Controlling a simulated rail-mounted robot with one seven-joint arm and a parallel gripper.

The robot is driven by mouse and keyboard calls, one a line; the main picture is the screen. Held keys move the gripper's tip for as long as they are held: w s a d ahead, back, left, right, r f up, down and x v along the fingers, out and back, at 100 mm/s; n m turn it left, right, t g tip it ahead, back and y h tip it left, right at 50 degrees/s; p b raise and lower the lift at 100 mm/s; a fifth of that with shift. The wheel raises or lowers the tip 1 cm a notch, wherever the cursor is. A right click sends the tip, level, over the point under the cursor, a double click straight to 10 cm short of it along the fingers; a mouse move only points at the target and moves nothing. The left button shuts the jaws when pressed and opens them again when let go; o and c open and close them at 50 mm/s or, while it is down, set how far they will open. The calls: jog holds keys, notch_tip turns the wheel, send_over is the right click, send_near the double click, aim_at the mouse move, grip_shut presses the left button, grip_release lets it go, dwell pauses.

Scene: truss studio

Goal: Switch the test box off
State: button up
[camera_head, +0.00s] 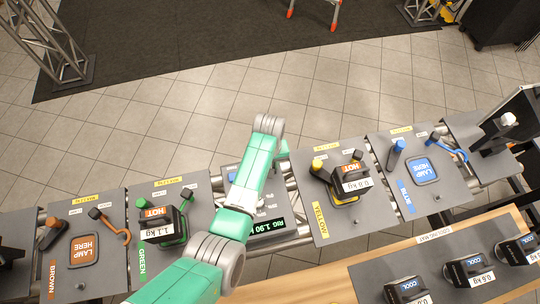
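No box in view carries a readable "test box" label. A panel between the green and yellow stations has a dark display (268,229) with green digits that seem to read "RIG 1.90". My green and grey arm lies across this panel and covers much of it, so any switch there cannot be made out. The arm's far end bends over beyond the panel. My gripper's fingers are hidden behind my own arm.
Grey stations line the rail: brown (86,277), green (141,268), yellow (322,227) and blue (441,196). Dark lamps marked HOT sit on the green (172,226) and yellow (345,187) stations. Several lamps marked COOL stand on the cooling mat (372,281). Tiled floor lies beyond.

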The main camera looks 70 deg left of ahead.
jog(key=o, duration=1)
jog(key=shift+c, duration=0.2)
jog(key=shift+r, duration=0.1)
notch_tip(320, 180, up, 8)
jog(key=shift+a+f, duration=0.15)
jog(key=shift+f, duration=0.05)
